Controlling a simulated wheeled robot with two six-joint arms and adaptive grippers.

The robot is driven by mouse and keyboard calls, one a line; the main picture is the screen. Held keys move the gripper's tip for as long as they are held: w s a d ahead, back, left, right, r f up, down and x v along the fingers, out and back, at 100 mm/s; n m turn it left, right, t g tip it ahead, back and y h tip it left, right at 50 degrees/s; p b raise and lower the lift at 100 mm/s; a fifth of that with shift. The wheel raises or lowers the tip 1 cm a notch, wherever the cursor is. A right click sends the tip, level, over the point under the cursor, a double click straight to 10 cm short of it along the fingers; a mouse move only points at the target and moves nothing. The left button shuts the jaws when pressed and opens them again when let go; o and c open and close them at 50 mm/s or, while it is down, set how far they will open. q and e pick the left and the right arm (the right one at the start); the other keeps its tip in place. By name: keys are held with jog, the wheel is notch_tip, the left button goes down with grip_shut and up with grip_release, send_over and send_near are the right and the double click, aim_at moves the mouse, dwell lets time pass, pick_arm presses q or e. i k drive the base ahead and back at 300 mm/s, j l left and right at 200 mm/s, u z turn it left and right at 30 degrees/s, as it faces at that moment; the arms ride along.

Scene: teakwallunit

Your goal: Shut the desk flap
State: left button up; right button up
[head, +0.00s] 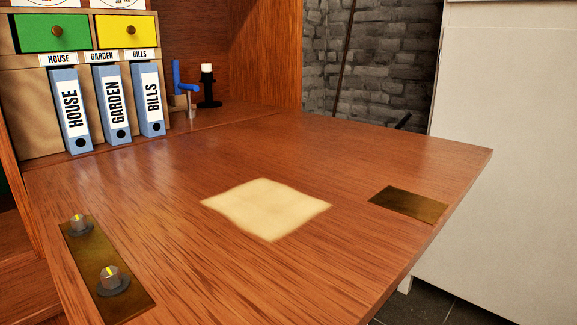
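The desk flap (360,160) is a reddish-brown wooden board. It lies open and level, reaching out from the wall unit toward the lower right of the head view. A cream cloth or sheet (266,208) lies flat on its middle. A brass plate (409,204) is set near its right edge. Another brass plate (128,296) at the lower left bears two grey knobs (81,225) with yellow marks. Neither of my grippers shows in the view.
Blue binders labelled HOUSE (71,110), GARDEN (112,104) and BILLS (148,99) stand in the compartment behind the flap. Green (52,38) and yellow (125,32) drawers are above. A blue-handled object (184,88) and a black candle holder (209,90) stand beside them. A white cabinet (510,220) is at right.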

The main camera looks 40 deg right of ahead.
aim_at(295, 218)
jog(key=k, duration=1)
